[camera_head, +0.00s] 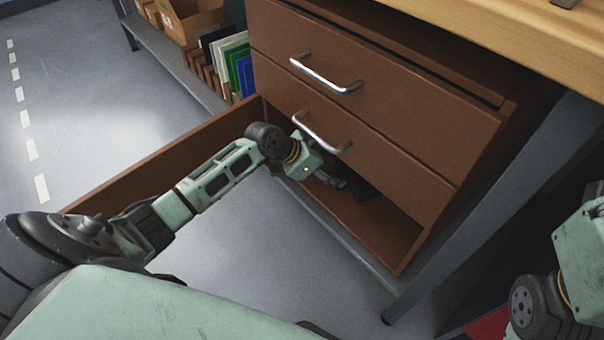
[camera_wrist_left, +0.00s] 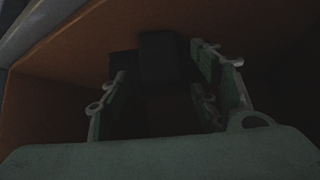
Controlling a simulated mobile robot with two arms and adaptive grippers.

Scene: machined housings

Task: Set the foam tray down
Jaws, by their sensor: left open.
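My left gripper (camera_head: 336,182) reaches into the open bottom compartment of the brown cabinet. It is open. A dark, nearly black object (camera_head: 364,189) lies in the compartment just beyond the fingers; it may be the foam tray, but it is too dark to be sure. In the left wrist view, a dark blocky shape (camera_wrist_left: 160,62) stands between and beyond the two spread fingers (camera_wrist_left: 157,100). I cannot tell whether the fingers touch it. My right arm shows at the right edge; its gripper is outside the picture.
The brown cabinet (camera_head: 400,125) has two handled fronts above the open compartment. A brown panel (camera_head: 165,158) stands swung out to the left, behind my left arm. A wooden tabletop (camera_head: 520,38) overhangs at upper right. Folders (camera_head: 233,62) and boxes fill a low shelf.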

